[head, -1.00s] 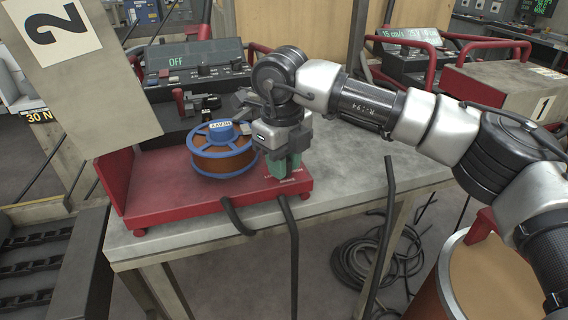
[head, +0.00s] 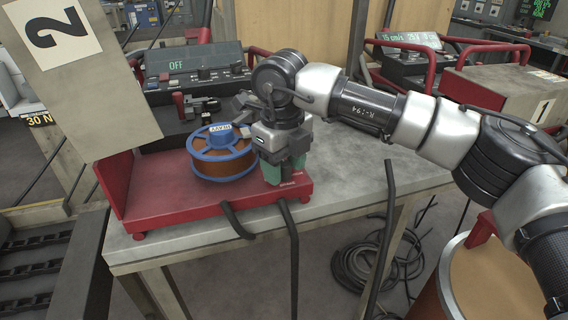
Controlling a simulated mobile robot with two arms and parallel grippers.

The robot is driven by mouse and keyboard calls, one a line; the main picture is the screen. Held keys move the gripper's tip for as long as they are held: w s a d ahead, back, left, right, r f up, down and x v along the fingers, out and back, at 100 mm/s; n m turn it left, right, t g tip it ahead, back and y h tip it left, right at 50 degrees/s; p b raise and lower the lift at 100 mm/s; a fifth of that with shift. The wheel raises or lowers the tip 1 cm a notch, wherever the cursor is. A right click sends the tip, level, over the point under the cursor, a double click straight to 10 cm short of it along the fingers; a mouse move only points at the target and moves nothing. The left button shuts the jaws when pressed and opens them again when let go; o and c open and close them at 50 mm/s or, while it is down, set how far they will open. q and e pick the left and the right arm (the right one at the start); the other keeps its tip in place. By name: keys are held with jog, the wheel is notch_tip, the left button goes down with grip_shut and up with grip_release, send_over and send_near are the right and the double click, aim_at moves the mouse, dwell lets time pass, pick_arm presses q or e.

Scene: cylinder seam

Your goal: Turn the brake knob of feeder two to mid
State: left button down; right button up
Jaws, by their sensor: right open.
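Feeder two is the red unit (head: 170,204) on the metal table, with a large plate marked 2 (head: 100,85). It carries a blue-flanged spool (head: 222,166) of copper-coloured wire with a HEAVY label on its hub. My right gripper (head: 285,172) points down over the front right corner of the red base, just right of the spool. Its green-tipped fingers are apart. The brake knob cannot be made out; the gripper covers that corner, where bits of white lettering show. Whether the fingers touch anything is unclear. My left gripper is out of view.
A control box with an OFF display (head: 200,62) stands behind the spool. Black cables (head: 292,250) hang over the table's front edge. The tabletop (head: 350,165) right of the feeder is bare. A second feeder marked 1 (head: 542,110) stands at the right.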

aim_at(283, 164)
notch_tip(283, 164, up, 11)
jog(key=shift+a, duration=0.15)
jog(key=shift+s+f, duration=0.15)
dwell(0.4)
